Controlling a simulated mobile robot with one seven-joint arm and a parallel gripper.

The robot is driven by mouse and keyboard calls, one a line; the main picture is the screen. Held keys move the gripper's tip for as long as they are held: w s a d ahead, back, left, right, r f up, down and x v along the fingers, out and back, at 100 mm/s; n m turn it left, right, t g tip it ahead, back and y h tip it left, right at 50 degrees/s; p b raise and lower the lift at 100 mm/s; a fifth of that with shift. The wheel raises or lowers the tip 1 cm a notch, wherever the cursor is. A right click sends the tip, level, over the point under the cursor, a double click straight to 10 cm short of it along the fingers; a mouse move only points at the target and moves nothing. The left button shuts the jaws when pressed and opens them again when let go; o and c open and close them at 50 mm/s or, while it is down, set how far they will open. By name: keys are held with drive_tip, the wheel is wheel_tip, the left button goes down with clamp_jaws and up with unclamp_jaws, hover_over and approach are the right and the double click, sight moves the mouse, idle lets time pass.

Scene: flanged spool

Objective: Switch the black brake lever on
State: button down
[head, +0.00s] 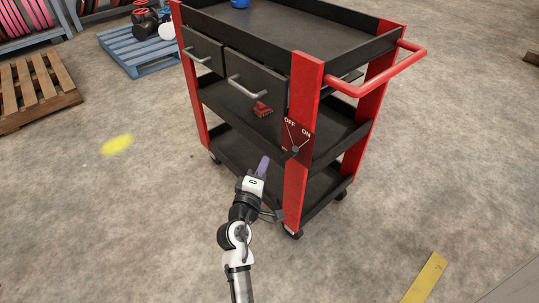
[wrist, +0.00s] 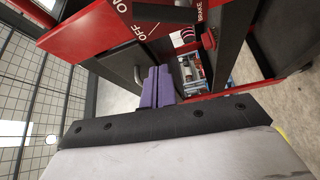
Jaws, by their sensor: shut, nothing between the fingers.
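The brake plate (head: 303,132), marked OFF and ON, is on the front red post of the cart (head: 295,200) in the head view. A small pale pivot (head: 294,151) shows at its lower part. In the wrist view the red plate (wrist: 125,35) with the same words is at the upper left. The fingers (wrist: 158,84) also show in the wrist view.
Two drawers with grey handles (head: 248,88) are left of the post, with a small red piece (head: 262,108) below them. A red push handle (head: 390,75) sticks out at right. Wooden and blue pallets (head: 140,52) stand at left. The floor in front is mostly clear.

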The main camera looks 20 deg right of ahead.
drive_tip(key=v, duration=0.2)
drive_tip(key=shift+s+a+f, duration=0.15)
drive_tip(key=shift+a+f, duration=0.05)
idle(0.4)
